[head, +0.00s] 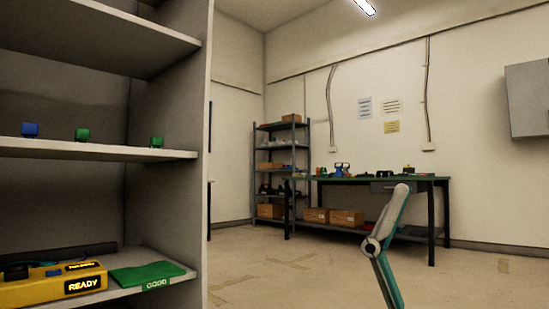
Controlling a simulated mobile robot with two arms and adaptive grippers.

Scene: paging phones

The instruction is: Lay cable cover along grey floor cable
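I cannot make out a cable cover or a grey floor cable in the head view. The visible floor (330,275) is bare tan concrete with a few faint tape-like marks. A part of my arm, grey and teal with a round joint, rises from the bottom edge right of the middle. Neither of my grippers can be made out in this view. A long dark item (62,254) lies on the low shelf at the left, behind the yellow box; I cannot tell what it is.
A grey shelf unit (205,150) stands close at left, holding a yellow box marked READY (60,284), a green GOOD mat (145,275) and small coloured blocks (82,134). A workbench (400,181) and metal rack (280,165) stand far back. Floor between is open.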

